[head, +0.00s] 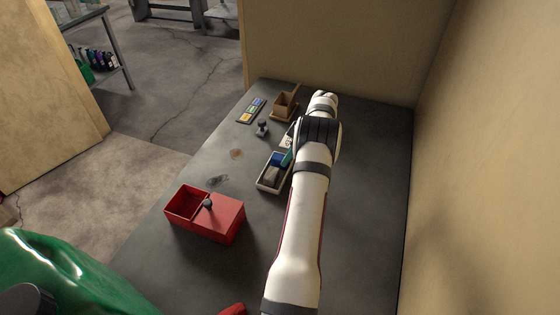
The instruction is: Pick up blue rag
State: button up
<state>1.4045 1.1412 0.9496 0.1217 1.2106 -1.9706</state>
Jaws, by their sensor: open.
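A pale tray (264,186) sits on the dark table, partly hidden behind my arm. A small blue item (277,159), which may be the blue rag, lies in it, with a grey item (271,175) in front of it. A teal piece (287,158) shows beside the blue item, against my arm; I cannot tell what it is. My white arm reaches over the table just right of the tray and covers its right side. My gripper's fingers are hidden by the arm.
A red box (225,220) with an open compartment stands at the table's left front. A brown container (285,106), a small dark object (262,128) and a flat colored strip (251,111) are at the back. Walls stand behind and right; a green object (70,275) is at lower left.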

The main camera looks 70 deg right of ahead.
jog(key=x, duration=0.3)
grip_shut()
